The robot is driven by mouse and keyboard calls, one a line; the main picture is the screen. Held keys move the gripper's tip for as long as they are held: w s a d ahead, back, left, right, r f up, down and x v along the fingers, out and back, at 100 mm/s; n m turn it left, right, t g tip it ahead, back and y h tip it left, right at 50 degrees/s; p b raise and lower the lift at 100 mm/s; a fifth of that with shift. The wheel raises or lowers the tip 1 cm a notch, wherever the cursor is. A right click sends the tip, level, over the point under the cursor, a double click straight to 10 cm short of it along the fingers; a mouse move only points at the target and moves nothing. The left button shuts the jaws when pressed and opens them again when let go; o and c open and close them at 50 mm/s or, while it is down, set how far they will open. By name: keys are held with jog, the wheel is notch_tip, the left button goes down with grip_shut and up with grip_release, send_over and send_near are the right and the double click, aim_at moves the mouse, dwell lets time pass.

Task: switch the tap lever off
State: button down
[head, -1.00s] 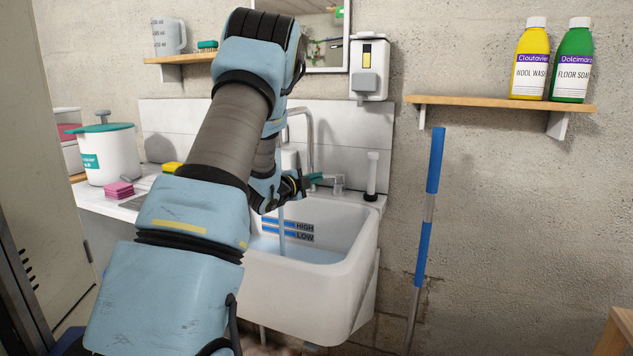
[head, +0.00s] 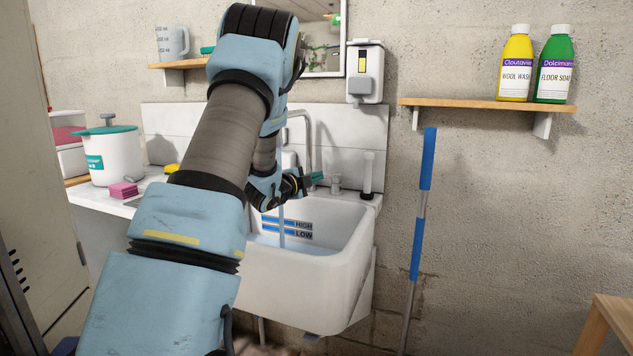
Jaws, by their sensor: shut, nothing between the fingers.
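The tap's chrome spout (head: 308,135) arches over the white sink (head: 352,262). A stream of water (head: 282,232) runs down into the sink, where water stands near the HIGH and LOW marks. A small teal piece (head: 317,176), which looks like the tap lever, shows just right of my gripper. My gripper (head: 304,184) is shut and empty, beside the teal piece. I cannot tell whether they touch. My arm hides the tap's left side and part of the fingers.
A grey fitting (head: 336,184) and a white upright cylinder (head: 368,174) stand on the sink's back ledge. A soap dispenser (head: 365,72) hangs above. A blue-banded pole (head: 423,190) leans right of the sink. A white tub (head: 112,155) and pink sponges (head: 123,190) sit left.

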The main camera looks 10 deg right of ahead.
jog(key=w+a+b+v, duration=0.1)
jog(key=v, duration=0.7)
jog(key=shift+s+a+b, duration=0.2)
jog(key=shift+a+b, duration=0.05)
jog(key=shift+b, duration=0.15)
jog(key=shift+a, duration=0.1)
